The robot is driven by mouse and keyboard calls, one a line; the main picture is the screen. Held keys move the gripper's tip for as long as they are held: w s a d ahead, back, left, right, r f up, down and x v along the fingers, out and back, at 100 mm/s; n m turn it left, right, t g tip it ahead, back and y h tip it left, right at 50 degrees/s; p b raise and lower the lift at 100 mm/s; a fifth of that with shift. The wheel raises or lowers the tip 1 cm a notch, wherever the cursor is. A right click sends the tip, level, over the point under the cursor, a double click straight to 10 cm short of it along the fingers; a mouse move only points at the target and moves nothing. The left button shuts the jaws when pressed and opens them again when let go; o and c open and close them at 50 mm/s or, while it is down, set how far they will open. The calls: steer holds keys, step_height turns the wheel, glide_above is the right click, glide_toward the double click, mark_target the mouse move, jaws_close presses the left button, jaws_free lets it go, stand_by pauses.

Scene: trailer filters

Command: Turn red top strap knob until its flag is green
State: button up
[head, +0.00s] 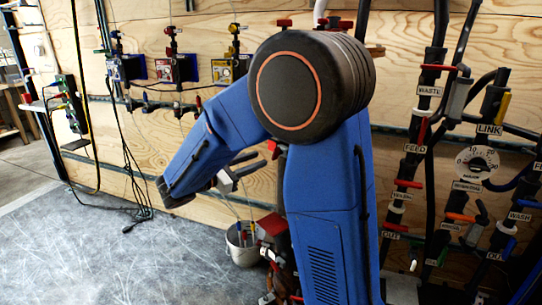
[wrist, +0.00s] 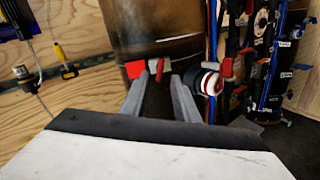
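My gripper (head: 240,171) is open and empty in the head view, its two grey fingers apart. A red knob (head: 274,149) shows just beyond the fingertips, partly hidden by my arm. In the wrist view the fingers of my gripper (wrist: 160,84) point at a brown cylinder (wrist: 160,28) with a metal strap. A red block (wrist: 135,69) sits on the strap by the left fingertip, and a small red piece (wrist: 160,66) shows between the tips. Another red piece (wrist: 224,69) is right of the right fingertip. I cannot tell which is the top strap knob. No green flag is discernible.
A red-and-white round fitting (wrist: 208,82) is close to the right finger. Labelled pipes with coloured handles (head: 410,182) stand on the right. A metal bucket (head: 243,250) holding tools stands below my gripper. The grey tabletop (head: 120,265) at left is mostly clear.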

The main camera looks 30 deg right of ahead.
mark_target(276, 154)
steer(key=w+d, duration=0.1)
steer(key=d, duration=0.6)
jaws_close()
